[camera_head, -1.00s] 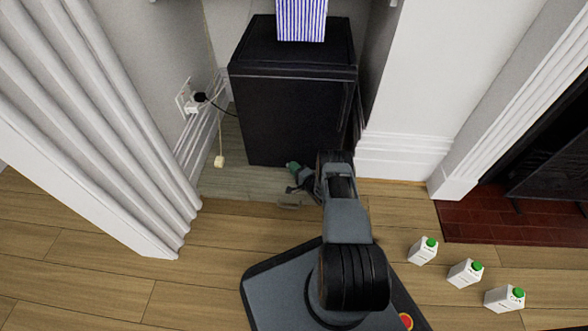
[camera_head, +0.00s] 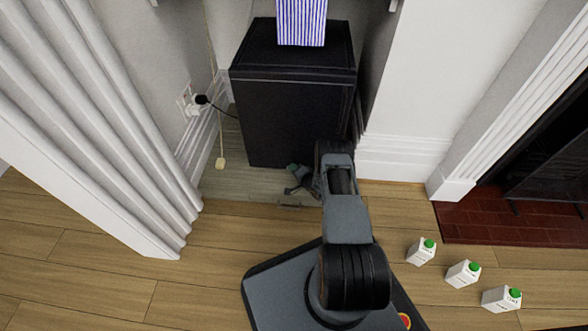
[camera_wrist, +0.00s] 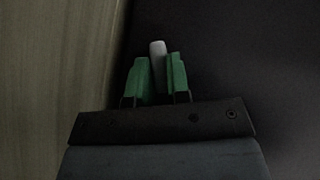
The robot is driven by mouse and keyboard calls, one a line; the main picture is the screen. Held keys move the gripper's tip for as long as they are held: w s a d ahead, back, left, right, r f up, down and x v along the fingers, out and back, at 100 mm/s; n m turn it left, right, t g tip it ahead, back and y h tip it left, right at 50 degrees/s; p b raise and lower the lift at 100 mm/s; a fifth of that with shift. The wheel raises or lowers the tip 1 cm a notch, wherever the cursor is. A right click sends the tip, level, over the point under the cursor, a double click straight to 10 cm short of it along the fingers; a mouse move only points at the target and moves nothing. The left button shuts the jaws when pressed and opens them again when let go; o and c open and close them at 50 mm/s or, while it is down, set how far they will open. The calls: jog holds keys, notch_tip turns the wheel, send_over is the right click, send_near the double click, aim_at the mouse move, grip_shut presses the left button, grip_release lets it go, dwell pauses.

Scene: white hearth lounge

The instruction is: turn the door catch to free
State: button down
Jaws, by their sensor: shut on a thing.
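The door catch (camera_wrist: 157,48) is a small light-grey piece with a rounded end, seen in the wrist view. My gripper (camera_wrist: 160,72) has green fingers, one on each side of the catch, and is shut on it. The catch's end sticks out a little past the fingertips; the rest is hidden between the fingers. In the head view my gripper (camera_head: 294,178) is low at the front of the black fridge-like cabinet (camera_head: 290,115), near its bottom edge. The catch cannot be made out in the head view.
A striped blue-and-white box (camera_head: 302,22) stands on the cabinet. A plug (camera_head: 200,99) sits in the wall socket at left, and a cord with a pale end (camera_head: 220,162) hangs beside it. Several white cartons (camera_head: 463,273) stand on the floor at right. Floor at left is clear.

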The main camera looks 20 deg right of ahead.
jog(key=n+g+h, duration=0.1)
jog(key=n+g+h+p, duration=0.1)
jog(key=n+g+h, duration=0.1)
jog(key=shift+w+a+r+g, duration=0.1)
jog(key=shift+a+r+g, duration=0.15)
jog(key=shift+r+g, duration=0.1)
jog(key=n+g+h, duration=0.2)
jog(key=shift+w+a+h, duration=0.1)
jog(key=shift+a+h, duration=0.05)
jog(key=shift+h, duration=0.25)
jog(key=shift+a+n+g+h+b, duration=0.1)
jog(key=shift+n+g+h+b, duration=0.3)
jog(key=shift+n+g+h, duration=0.45)
jog(key=shift+w+h, duration=0.1)
jog(key=shift+h, duration=0.15)
jog(key=c, duration=1.1)
grip_release()
jog(key=shift+r, duration=0.1)
jog(key=p+v, duration=0.6)
jog(key=v, duration=0.7)
jog(key=shift+s+a+r, duration=0.1)
jog(key=shift+s+a, duration=0.15)
jog(key=shift+s, duration=0.2)
